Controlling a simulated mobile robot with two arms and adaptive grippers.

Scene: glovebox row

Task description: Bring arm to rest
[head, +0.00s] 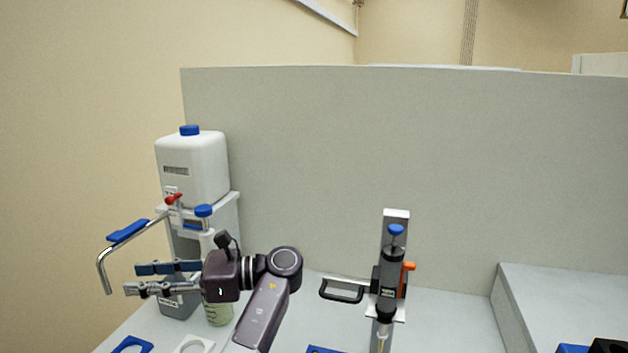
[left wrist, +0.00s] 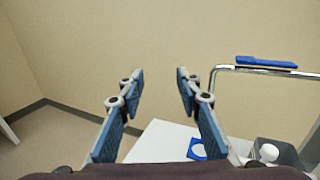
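My left gripper (head: 133,279) reaches leftward over the left part of the bench in the head view. In the left wrist view its two blue-padded fingers (left wrist: 160,74) stand apart with nothing between them. It is in front of the white jug's stand and below the bent metal tube with the blue lever (head: 128,231). The tube also shows to the right of the fingers in the left wrist view (left wrist: 262,69). I see no contact between them. My right gripper is not in view.
A white jug (head: 192,168) with a blue cap stands on a raised stand. A bottle with greenish contents (head: 218,313) is behind my left wrist. A dispenser with a black handle (head: 388,275) stands mid-bench. A grey panel (head: 400,150) closes the back. Bench between dispenser and right block is clear.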

